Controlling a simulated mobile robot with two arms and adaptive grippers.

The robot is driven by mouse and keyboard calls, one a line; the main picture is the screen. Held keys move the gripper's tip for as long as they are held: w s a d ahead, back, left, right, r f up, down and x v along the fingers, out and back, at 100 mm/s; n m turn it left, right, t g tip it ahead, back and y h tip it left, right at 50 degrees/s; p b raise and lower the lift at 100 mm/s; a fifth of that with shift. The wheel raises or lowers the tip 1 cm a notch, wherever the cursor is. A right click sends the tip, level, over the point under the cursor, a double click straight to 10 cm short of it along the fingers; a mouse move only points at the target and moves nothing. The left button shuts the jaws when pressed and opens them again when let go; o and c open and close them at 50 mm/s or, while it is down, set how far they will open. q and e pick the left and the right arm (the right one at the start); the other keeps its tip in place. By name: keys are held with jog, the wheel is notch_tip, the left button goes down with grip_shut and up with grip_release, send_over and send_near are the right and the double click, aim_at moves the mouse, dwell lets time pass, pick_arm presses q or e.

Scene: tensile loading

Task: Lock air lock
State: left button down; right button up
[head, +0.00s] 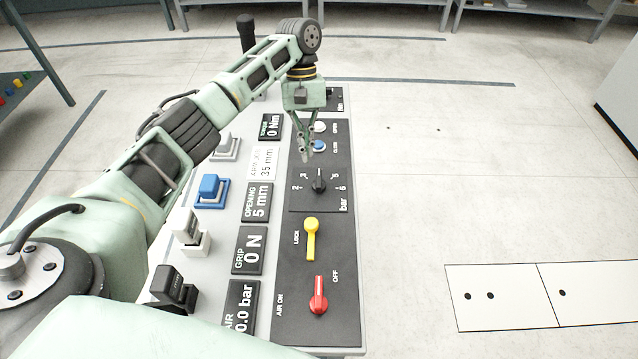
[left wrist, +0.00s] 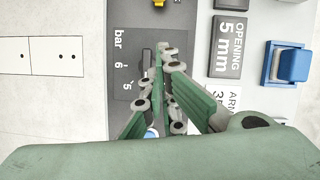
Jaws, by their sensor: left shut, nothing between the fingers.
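The yellow lock lever (head: 311,238) sits on the black control panel (head: 283,325), beside the word LOCK. Its round end is at the top and its arm points toward the bottom of the head view. A small yellow part of it shows at the top edge of the left wrist view (left wrist: 160,3). Below it is the red air lever (head: 318,300), between AIR ON and OFF. My left gripper (head: 306,152) is shut and empty, over the panel near the blue close button (head: 319,146), well above the yellow lever in the picture. My right gripper is out of view.
A black pressure knob (head: 319,181) stands between my left gripper and the yellow lever. The floor to the right is open.

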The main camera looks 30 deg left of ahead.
pick_arm(q)
jog(key=x, duration=0.3)
jog(key=p+x, duration=0.1)
jog(key=x, duration=0.5)
jog(key=shift+s+f, duration=0.15)
jog(key=shift+s, duration=0.3)
jog(key=shift+s+d+f+p, duration=0.15)
jog(key=shift+s+d+p, duration=0.75)
jog(key=shift+s, duration=0.3)
jog(key=shift+s+d, duration=0.2)
jog(key=shift+s, duration=0.1)
jog(key=shift+s+d+f, duration=0.15)
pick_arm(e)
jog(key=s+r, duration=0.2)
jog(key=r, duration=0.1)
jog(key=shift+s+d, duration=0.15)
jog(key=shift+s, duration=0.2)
